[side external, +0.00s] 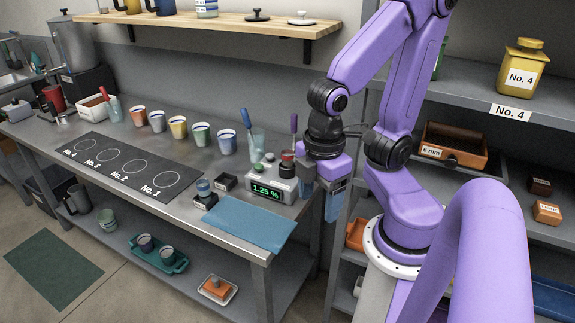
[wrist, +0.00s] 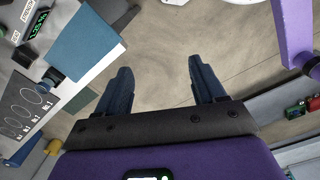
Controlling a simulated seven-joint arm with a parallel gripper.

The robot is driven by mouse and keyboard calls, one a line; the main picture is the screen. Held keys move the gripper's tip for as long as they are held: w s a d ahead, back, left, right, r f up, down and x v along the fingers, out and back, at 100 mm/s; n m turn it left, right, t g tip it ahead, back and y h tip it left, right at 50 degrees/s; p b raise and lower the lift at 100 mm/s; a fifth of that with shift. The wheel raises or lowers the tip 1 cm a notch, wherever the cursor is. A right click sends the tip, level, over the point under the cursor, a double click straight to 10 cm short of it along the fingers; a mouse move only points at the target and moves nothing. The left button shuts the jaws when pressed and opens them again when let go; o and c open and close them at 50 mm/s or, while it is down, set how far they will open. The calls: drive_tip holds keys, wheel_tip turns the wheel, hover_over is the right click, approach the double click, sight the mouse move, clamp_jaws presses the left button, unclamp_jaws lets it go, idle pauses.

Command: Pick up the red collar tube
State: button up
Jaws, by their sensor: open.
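My gripper (wrist: 160,66) is open, with nothing between its two dark blue fingers; bare floor shows beyond them in the wrist view. In the side external view my gripper (side external: 333,203) hangs pointing down, just off the right end of the steel bench. I cannot make out the red collar tube for certain. A small dark piece with a reddish band (side external: 287,160) stands at the meter reading 1.25 %, left of my gripper and apart from it. It is too small to tell whether this is the tube.
The grey meter (side external: 262,190) and a blue mat (side external: 243,222) lie at the bench's right end. Several cups and a black numbered mat (side external: 130,168) are farther left. A shelf unit with a yellow No. 4 jar (side external: 521,70) stands right. Open floor lies below my gripper.

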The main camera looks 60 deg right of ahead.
drive_tip(key=w+d+f+n+g+h, duration=0.1)
drive_tip(key=w+d+f+h, duration=0.2)
drive_tip(key=w+h, duration=0.35)
drive_tip(key=w+d+f+g+h, duration=0.1)
drive_tip(key=w+d+f+h, duration=0.25)
drive_tip(key=w, duration=0.55)
drive_tip(key=n+h, duration=0.3)
drive_tip(key=h, duration=0.5)
approach(285, 160)
drive_tip(key=d, duration=0.8)
drive_tip(key=shift+s, duration=0.4)
drive_tip(key=shift+s+d+f, duration=0.1)
drive_tip(key=shift+d+f, duration=0.05)
drive_tip(key=shift+d, duration=2.7)
drive_tip(key=c, duration=1.2)
drive_tip(key=shift+o, duration=0.2)
